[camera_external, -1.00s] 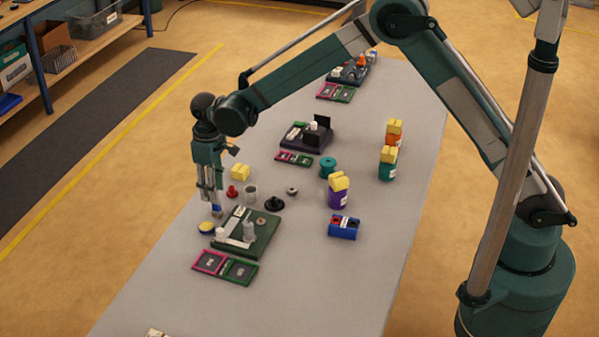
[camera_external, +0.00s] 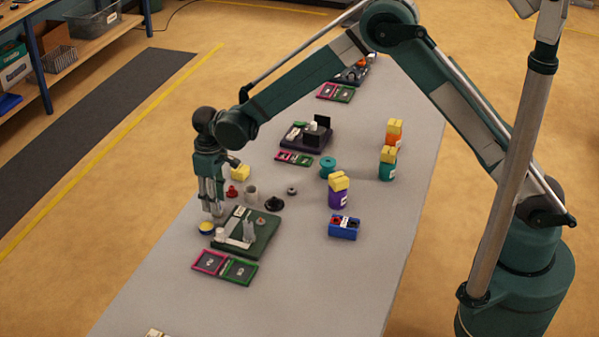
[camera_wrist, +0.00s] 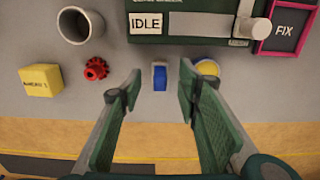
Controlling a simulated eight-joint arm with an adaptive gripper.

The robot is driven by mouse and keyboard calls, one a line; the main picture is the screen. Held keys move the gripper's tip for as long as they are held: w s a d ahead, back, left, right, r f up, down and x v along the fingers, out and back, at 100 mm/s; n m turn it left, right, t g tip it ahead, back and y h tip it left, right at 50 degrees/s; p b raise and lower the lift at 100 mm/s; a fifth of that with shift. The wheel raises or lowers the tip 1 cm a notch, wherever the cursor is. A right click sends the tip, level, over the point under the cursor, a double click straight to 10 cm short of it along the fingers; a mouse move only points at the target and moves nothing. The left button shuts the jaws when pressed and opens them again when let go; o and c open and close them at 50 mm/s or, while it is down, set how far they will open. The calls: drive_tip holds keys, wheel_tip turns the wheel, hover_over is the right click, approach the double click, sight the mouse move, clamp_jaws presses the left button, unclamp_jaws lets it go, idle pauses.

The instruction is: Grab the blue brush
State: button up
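A small blue piece with a pale top (camera_wrist: 160,77), which looks like the blue brush, lies on the grey table in the wrist view. It shows between my two fingertips, beside the green board's edge. My gripper (camera_wrist: 157,90) is open, with a clear gap on each side of the blue piece and nothing held. In the external view my gripper (camera_external: 214,212) points down, low over the table at the left edge of the green board (camera_external: 262,238). The blue piece cannot be made out there, behind or under the fingers.
A yellow-topped round item (camera_wrist: 207,68) sits close to the right finger. A red knob (camera_wrist: 96,69), a grey cup (camera_wrist: 80,24) and a yellow block (camera_wrist: 41,79) lie to the left. The table's near edge runs below the fingers in the wrist view.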

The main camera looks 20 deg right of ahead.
drive_tip(key=shift+f, duration=1.55)
drive_tip(key=shift+c, duration=0.7)
drive_tip(key=c, duration=0.8)
